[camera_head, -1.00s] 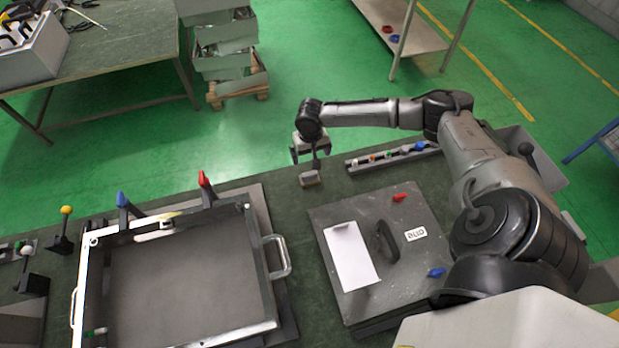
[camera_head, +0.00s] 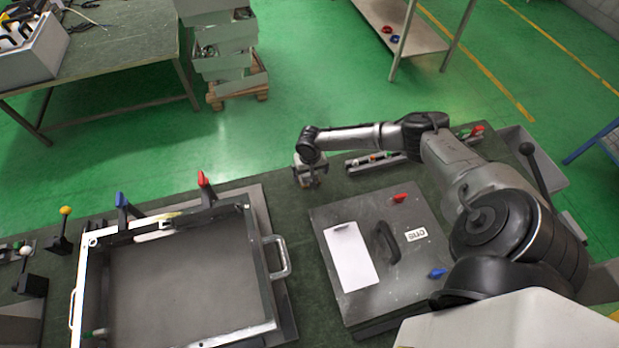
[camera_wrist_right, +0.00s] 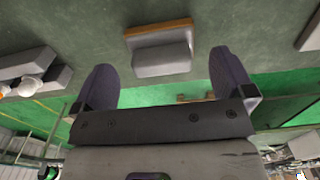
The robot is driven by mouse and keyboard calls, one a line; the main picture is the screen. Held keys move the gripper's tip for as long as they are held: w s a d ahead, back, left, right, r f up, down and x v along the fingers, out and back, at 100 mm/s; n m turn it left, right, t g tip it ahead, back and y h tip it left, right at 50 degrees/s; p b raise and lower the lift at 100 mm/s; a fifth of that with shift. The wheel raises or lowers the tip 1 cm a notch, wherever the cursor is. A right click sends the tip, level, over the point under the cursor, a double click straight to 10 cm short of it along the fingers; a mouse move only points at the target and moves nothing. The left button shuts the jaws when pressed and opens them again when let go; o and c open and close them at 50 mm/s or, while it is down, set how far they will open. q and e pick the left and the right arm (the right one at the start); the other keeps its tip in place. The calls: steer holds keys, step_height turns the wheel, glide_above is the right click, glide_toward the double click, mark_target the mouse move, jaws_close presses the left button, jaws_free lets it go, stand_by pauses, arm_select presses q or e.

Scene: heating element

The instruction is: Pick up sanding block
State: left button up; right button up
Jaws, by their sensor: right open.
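The sanding block (camera_wrist_right: 160,50) shows in the right wrist view as a grey block with an orange-brown strip along one long edge. It lies on the green workbench top. My right gripper (camera_wrist_right: 160,80) is open, with one dark finger to each side of the block's line. The block lies ahead of and between the fingers, with a gap on both sides. In the head view my right gripper (camera_head: 309,180) is low over the bench's far edge and hides most of the block. My left gripper is not in view.
A metal plate with a handle (camera_head: 330,205) lies on the bench nearer me. A framed tray (camera_head: 278,318) with side handles is at the left. A rail with small coloured parts (camera_head: 352,163) lies right of the gripper. Bare bench surrounds the block.

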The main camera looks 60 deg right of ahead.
mark_target(309, 174)
steer(key=shift+f, duration=1.65)
steer(key=c, duration=1)
steer(key=shift+r, duration=0.15)
steer(key=shift+r, duration=0.6)
step_height(309, 174, up, 3)
steer(key=s+r, duration=0.2)
steer(key=s, duration=0.1)
steer(key=s+d+r, duration=0.1)
steer(key=s+r, duration=0.1)
steer(key=s, duration=0.2)
steer(key=s+d+r+p, duration=0.1)
steer(key=s+r, duration=0.1)
steer(key=s, duration=0.2)
steer(key=shift+s+r, duration=0.2)
steer(key=shift+r, duration=0.1)
